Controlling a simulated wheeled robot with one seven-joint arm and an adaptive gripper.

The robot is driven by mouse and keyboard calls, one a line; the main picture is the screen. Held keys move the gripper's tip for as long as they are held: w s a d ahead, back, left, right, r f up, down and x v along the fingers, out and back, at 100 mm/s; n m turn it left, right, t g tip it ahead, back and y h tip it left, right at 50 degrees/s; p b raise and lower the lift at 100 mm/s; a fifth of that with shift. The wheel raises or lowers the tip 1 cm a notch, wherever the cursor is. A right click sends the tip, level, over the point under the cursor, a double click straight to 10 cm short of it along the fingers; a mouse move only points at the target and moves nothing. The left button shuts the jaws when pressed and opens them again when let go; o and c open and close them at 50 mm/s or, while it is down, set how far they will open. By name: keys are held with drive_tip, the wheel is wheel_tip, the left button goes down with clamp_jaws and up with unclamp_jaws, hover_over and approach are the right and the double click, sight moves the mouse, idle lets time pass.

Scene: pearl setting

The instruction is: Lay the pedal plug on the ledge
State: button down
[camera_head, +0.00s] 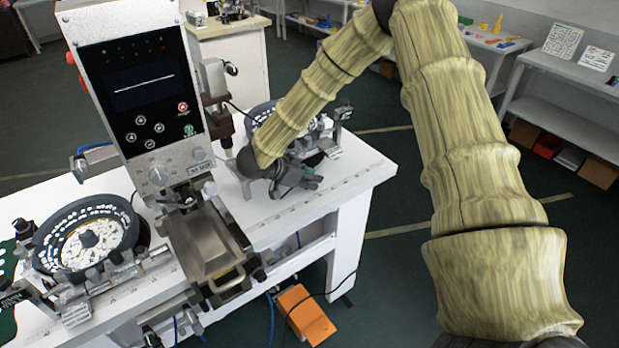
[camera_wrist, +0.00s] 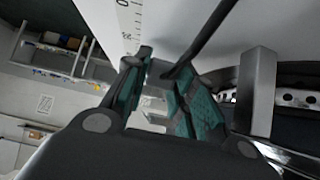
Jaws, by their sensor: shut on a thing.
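My gripper (camera_head: 300,178) is low over the right end of the white workbench (camera_head: 352,178), beside the machinery there. In the wrist view its green-padded fingers (camera_wrist: 160,92) are closed around the pedal plug, which is mostly hidden between them. A thin black lead (camera_wrist: 208,38) runs up from the fingertips. The orange pedal (camera_head: 305,313) lies on the floor below the bench, with a black cable across it. A white lower rail (camera_head: 300,262) shows under the bench top; I cannot tell whether this is the ledge.
A grey machine with a dark screen (camera_head: 140,85) stands on the bench left of my gripper. A round feeder bowl (camera_head: 85,240) is at the far left. Shelves (camera_head: 570,70) stand at the back right.

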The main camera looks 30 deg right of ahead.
drive_tip(key=shift+f, duration=0.25)
drive_tip(key=c, duration=1.1)
unclamp_jaws()
drive_tip(key=shift+v, duration=3.75)
